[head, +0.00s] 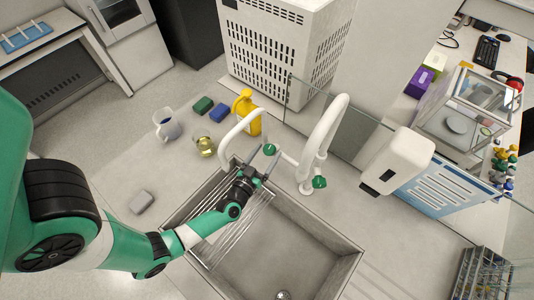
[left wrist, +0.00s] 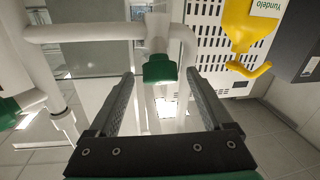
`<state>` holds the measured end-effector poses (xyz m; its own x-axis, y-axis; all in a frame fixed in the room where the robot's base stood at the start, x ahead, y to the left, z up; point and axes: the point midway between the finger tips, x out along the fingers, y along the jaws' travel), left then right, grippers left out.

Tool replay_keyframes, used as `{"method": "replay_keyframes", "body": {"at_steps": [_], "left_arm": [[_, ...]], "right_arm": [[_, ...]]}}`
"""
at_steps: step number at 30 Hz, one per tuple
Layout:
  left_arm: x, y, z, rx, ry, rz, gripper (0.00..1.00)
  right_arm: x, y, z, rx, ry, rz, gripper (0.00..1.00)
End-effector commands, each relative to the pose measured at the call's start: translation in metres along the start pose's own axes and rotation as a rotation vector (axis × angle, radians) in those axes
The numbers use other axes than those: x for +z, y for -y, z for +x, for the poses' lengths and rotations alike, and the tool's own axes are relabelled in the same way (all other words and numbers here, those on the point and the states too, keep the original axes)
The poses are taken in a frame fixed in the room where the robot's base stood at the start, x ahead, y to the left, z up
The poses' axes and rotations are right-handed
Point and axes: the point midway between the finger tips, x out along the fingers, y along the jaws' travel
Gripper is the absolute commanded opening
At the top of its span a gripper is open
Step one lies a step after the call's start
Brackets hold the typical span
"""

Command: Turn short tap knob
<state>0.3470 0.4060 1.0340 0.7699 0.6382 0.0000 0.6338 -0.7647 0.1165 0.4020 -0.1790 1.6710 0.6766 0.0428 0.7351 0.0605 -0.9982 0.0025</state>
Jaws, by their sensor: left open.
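The short tap (head: 240,127) is a thin white curved spout with a green knob (head: 269,150) at its base, behind the sink. The taller white tap (head: 327,125) beside it has its own green knob (head: 319,182). My left gripper (head: 264,161) is open and points at the short tap's knob. In the left wrist view that green knob (left wrist: 159,69) shows ahead, between the two spread fingers (left wrist: 161,88). I cannot tell whether the knob lies within the fingers' reach. The other green knob (left wrist: 7,112) shows at the left edge there. My right gripper is not in view.
The steel sink (head: 300,232) lies under my left arm. A yellow bottle (head: 247,108), blue and green sponges (head: 203,105), a clear mug (head: 166,124) and a gold-coloured item (head: 205,146) stand left of the taps. A white dispenser (head: 398,160) is at the right.

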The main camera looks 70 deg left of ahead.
Motion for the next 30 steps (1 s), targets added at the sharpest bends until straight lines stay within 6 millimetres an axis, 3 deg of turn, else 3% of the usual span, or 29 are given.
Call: {"method": "replay_keyframes", "body": {"at_steps": [9, 23, 30], "left_arm": [[-0.0007, 0.0002, 0.0058, -0.001, -0.001, 0.000, 0.84], [-0.0005, 0.0001, 0.0054, 0.000, 0.000, 0.000, 0.03], [-0.0015, -0.0008, 0.0054, -0.009, 0.001, -0.009, 0.00]], "right_arm": [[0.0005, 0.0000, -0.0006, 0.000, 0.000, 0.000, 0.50], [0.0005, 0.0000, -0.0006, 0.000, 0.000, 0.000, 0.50], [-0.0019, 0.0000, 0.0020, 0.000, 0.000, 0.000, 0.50]]}}
